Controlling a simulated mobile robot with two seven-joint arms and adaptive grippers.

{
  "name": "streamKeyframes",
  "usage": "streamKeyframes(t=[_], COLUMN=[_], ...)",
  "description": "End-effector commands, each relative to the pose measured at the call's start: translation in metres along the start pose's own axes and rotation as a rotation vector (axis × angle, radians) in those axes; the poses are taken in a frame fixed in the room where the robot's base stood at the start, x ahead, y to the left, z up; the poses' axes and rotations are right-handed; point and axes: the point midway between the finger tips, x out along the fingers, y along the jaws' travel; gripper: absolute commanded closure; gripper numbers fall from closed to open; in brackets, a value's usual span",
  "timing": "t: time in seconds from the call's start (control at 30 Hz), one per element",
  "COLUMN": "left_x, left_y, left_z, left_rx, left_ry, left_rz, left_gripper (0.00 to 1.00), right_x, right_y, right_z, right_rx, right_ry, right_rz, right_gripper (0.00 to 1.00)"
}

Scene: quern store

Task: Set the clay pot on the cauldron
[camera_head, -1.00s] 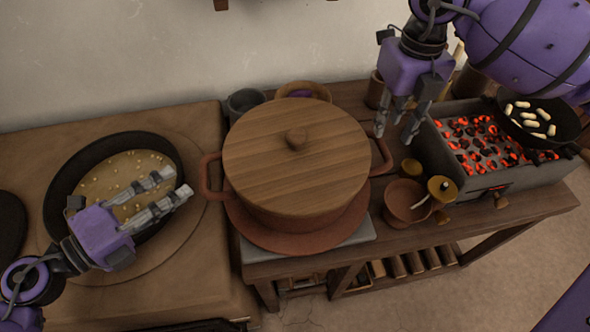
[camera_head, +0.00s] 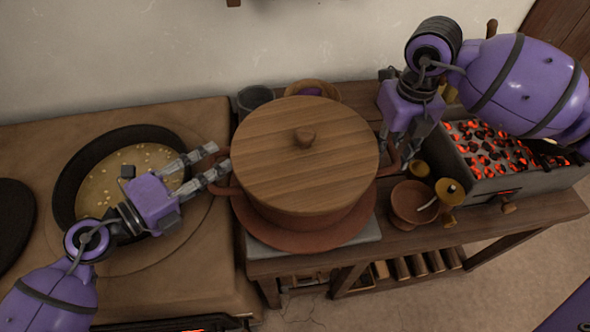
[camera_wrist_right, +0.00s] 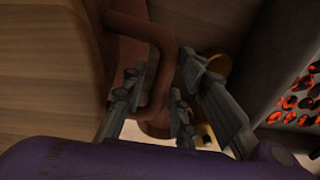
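The clay pot (camera_head: 268,208) is wide and terracotta, with a wooden lid (camera_head: 300,160) and a looped handle on each side. It stands on the wooden bench at centre. The cauldron (camera_head: 66,190), a dark round vessel with yellowish grainy contents, sits sunk in the stove top at left. My left gripper (camera_head: 217,165) is open, its fingertips at the pot's left handle. My right gripper (camera_head: 396,152) is at the right handle. In the right wrist view, that handle (camera_wrist_right: 155,42) runs between the spread fingers (camera_wrist_right: 165,85); contact is unclear.
A brazier of glowing coals (camera_head: 488,150) stands right of the pot. A terracotta bowl (camera_head: 410,203) and small brass-coloured pieces (camera_head: 450,192) lie close to its right front. A dark cup (camera_head: 253,100) and a bowl (camera_head: 318,90) stand behind. A dark disc (camera_head: 14,215) is at far left.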

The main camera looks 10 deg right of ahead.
Motion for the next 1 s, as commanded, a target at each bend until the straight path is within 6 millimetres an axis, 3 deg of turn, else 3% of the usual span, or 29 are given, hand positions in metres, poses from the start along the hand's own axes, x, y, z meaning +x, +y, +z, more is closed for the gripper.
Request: streamKeyframes(t=[0.17, 0.33, 0.43, 1.0], left_x=[-0.0002, -0.0004, -0.0004, -0.0003], left_y=[0.0001, 0.0001, 0.0002, -0.0022], left_z=[0.0000, 0.0000, 0.0000, 0.0006], left_rx=[0.000, 0.000, 0.000, -0.001], left_ry=[0.000, 0.000, 0.000, -0.001], left_rz=[0.000, 0.000, 0.000, -0.003], left_gripper=[0.67, 0.89, 1.00, 1.00], right_x=[0.0002, 0.0000, -0.0001, -0.0027], right_y=[-0.0001, 0.0001, 0.0004, 0.0021], right_z=[-0.0003, -0.0003, -0.0003, 0.0006], right_rx=[0.000, 0.000, -0.001, -0.006], right_ry=[0.001, 0.001, 0.001, -0.004], right_rz=[0.000, 0.000, 0.001, 0.005], right_gripper=[0.76, 0.98, 1.00, 1.00])
